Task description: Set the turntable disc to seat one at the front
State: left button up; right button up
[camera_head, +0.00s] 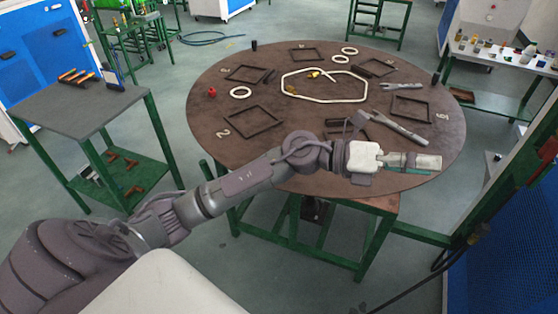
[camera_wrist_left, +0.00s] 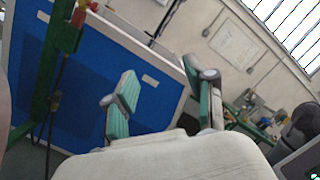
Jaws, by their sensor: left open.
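The turntable disc (camera_head: 215,95) is a large round brown plate on a green stand in the head view. Dark square frames lie around it, with painted numbers near the rim. A 2 (camera_head: 222,133) shows at front left and what looks like a 5 (camera_head: 442,117) at right. My left arm crosses the disc's front and partly hides a frame there; I see no number 1. My left gripper (camera_head: 415,162) is over the front right part of the disc, open and empty; contact cannot be told. Its spread fingers (camera_wrist_left: 160,82) show in the left wrist view. My right gripper is out of view.
On the disc lie a pale bent tube loop (camera_head: 325,100), white rings (camera_head: 241,93), a red piece (camera_head: 212,91) and grey wrench-like tools (camera_head: 400,126). A side table (camera_head: 75,105) stands at left. A green post and blue panel (camera_head: 515,235) stand at right.

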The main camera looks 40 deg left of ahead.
pick_arm(q)
jog(key=w+a+f+m+g+y, duration=0.2)
jog(key=a+f+m+g+y, duration=0.3)
jog(key=a+f+m+y, duration=0.4)
jog(key=a+r+n+g+y, duration=0.15)
jog(key=a+y, duration=0.35)
jog(key=a, duration=0.6)
jog(key=a+r+n+y, duration=0.2)
jog(key=a+y, duration=0.3)
jog(key=a, duration=0.7)
jog(key=f+p, duration=0.1)
jog(key=f, duration=0.3)
jog(key=f+p, duration=0.1)
jog(key=f, duration=0.4)
jog(key=f+p, duration=0.2)
jog(key=f, duration=0.2)
jog(key=shift+s+d+f, duration=0.15)
jog(key=shift+s+f, duration=0.05)
jog(key=shift+s, duration=0.05)
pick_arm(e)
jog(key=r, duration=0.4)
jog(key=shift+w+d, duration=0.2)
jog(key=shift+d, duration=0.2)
pick_arm(q)
grip_shut()
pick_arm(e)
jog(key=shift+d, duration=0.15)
